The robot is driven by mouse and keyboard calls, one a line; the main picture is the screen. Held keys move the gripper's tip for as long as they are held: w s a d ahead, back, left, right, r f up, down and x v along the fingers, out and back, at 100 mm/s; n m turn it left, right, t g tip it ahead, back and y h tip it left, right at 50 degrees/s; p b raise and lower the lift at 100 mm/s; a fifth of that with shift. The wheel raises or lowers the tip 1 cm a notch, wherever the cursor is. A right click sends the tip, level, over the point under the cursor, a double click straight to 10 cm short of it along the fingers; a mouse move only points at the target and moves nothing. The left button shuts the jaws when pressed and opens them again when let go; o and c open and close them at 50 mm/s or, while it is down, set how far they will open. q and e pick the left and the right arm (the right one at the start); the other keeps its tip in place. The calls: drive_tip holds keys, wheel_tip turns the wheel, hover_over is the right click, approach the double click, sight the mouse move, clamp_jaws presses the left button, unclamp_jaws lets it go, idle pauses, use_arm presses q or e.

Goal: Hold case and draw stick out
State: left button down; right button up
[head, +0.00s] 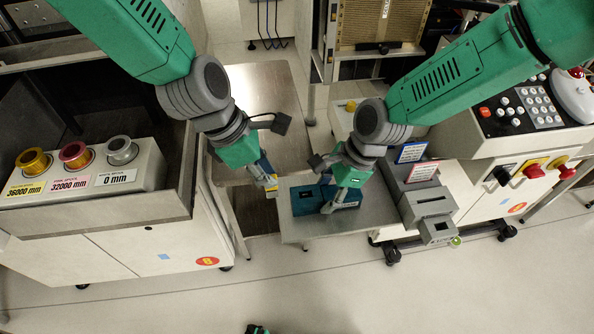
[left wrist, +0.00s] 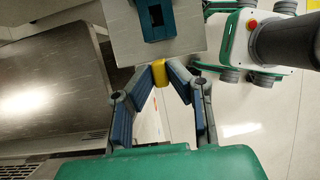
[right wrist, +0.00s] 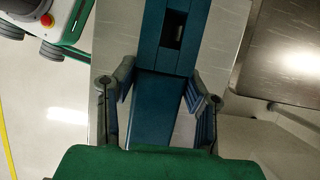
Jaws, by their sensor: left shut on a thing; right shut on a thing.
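The case (head: 306,199) is a teal-blue block with a dark slot, lying on a small grey plate (head: 293,232). My right gripper (head: 340,197) is shut on it, one finger on each side in the right wrist view (right wrist: 156,90). My left gripper (head: 269,183) is shut on a short yellow piece, likely the stick (left wrist: 160,73), at the plate's edge. In the left wrist view, bare plate shows between the yellow piece and the case (left wrist: 153,36). Whether the yellow piece runs on below the fingers is hidden.
A cabinet with yellow, red and grey spools (head: 75,154) stands at the left. A grey machine with slots (head: 428,200) stands just right of the plate, beside a console with buttons and red knobs (head: 535,172).

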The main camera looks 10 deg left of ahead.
drive_tip(key=shift+a, duration=0.2)
drive_tip(key=shift+d, duration=0.15)
use_arm(q)
drive_tip(key=s+a, duration=0.2)
drive_tip(key=a, duration=0.9)
drive_tip(key=shift+s, duration=0.3)
drive_tip(key=shift+a, duration=0.15)
use_arm(e)
drive_tip(key=o, duration=1.3)
drive_tip(key=v, duration=1.1)
drive_tip(key=shift+w+r, duration=0.1)
drive_tip(key=shift+r, duration=0.3)
